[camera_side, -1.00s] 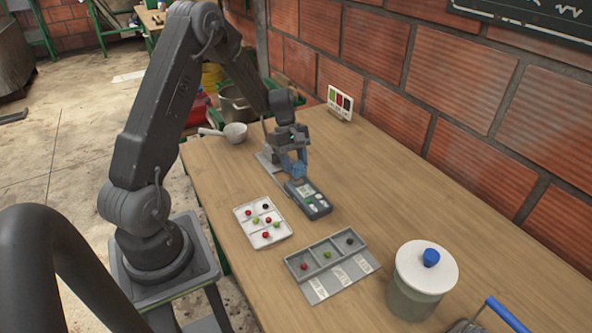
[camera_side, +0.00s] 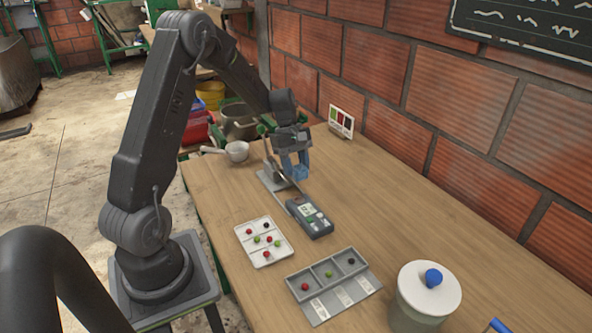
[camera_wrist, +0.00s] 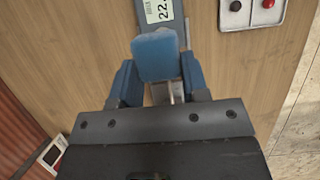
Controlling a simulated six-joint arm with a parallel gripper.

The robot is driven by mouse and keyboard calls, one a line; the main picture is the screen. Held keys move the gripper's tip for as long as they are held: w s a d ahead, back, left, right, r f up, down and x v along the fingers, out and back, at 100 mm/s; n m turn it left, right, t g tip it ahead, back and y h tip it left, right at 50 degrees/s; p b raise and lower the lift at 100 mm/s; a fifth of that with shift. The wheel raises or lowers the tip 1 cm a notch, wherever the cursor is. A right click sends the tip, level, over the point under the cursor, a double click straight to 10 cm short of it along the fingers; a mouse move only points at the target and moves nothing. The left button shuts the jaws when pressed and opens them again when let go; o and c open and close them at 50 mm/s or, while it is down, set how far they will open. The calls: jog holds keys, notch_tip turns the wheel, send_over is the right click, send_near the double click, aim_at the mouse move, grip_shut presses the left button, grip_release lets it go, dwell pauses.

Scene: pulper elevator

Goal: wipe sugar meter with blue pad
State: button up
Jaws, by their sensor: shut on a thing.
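The sugar meter (camera_side: 309,217) is a dark handheld device with a small screen and buttons, lying on the wooden table. In the wrist view its screen end (camera_wrist: 160,12) shows at the top, with "22" readable on the display. My gripper (camera_side: 295,170) is above the table, just behind the meter in the side view. Its blue fingers are shut on the blue pad (camera_wrist: 157,58), which hides part of the meter in the wrist view. In the side view the pad is hard to tell from the blue fingers. The pad appears raised and apart from the meter.
A white tray (camera_side: 247,231) with several red, green and black cherries lies left of the meter. A grey sorting box (camera_side: 318,261) and a white-lidded jar (camera_side: 409,287) stand in front. A grey metal stand (camera_side: 268,180) is beside my gripper. A colour card (camera_side: 341,122) stands at the wall.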

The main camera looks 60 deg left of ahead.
aim_at(300, 201)
jog(key=shift+a+f, duration=0.45)
jog(key=shift+f, duration=0.65)
jog(key=shift+a+f, duration=0.5)
jog(key=shift+f, duration=0.55)
jog(key=shift+a+f, duration=0.45)
jog(key=shift+f, duration=0.65)
jog(key=shift+d+f, duration=0.65)
jog(key=shift+f, duration=0.2)
jog(key=shift+d, duration=1.35)
jog(key=a, duration=0.4)
jog(key=shift+a, duration=0.1)
notch_tip(300, 201, up, 8)
jog(key=shift+r, duration=0.15)
